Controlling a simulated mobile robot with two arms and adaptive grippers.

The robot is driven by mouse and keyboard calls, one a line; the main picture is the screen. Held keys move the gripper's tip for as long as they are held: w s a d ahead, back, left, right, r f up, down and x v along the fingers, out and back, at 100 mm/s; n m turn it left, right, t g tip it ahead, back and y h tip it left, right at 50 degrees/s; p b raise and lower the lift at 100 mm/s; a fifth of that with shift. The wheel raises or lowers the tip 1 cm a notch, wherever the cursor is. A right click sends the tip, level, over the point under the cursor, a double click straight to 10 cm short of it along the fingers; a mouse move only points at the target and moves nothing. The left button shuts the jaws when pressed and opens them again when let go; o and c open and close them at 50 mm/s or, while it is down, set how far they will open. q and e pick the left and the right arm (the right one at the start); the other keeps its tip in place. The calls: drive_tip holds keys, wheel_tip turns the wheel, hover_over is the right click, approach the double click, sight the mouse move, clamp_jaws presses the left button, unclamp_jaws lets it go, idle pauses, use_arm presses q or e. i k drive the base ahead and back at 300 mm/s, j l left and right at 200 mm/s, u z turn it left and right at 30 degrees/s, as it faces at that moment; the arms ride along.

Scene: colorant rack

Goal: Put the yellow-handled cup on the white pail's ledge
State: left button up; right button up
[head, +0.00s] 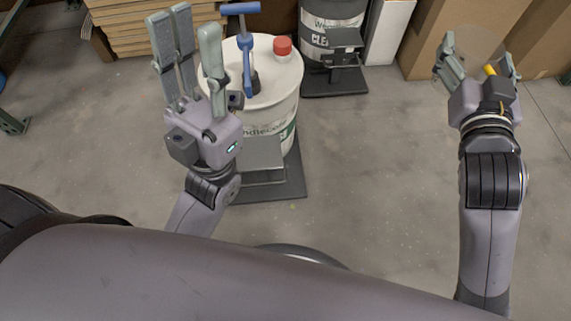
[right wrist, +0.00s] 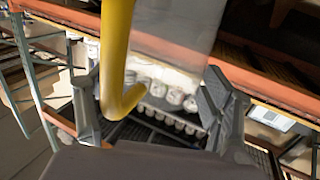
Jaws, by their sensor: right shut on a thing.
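The yellow-handled cup has a clear, see-through body (head: 478,45) and a yellow handle (head: 489,70). My right gripper (head: 475,55) is shut on it, above the floor at the right of the head view. In the right wrist view the yellow handle (right wrist: 115,55) hangs down in front of the clear body (right wrist: 180,30). The white pail (head: 277,105) stands left of centre in the head view, with a grey ledge (head: 262,150) low on its front. My left gripper (head: 188,32) is open and empty, and it hides the pail's left side.
A blue pump (head: 245,45) and a red cap (head: 282,47) top the pail. A second drum (head: 332,20) with its own dark ledge (head: 345,38) stands behind. Cardboard boxes (head: 490,25) are at the back right. The floor between pail and right arm is clear.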

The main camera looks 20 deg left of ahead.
sight(262, 158)
drive_tip(key=k+j+z, duration=0.1)
drive_tip(key=k+z, duration=0.25)
drive_tip(key=k, duration=0.45)
drive_tip(key=k+u, duration=0.45)
drive_tip(key=u, duration=0.25)
drive_tip(key=k+j+u, duration=0.2)
drive_tip(key=u, duration=0.2)
drive_tip(key=i+u, duration=0.4)
drive_tip(key=k+j, duration=0.05)
drive_tip(key=k, duration=0.05)
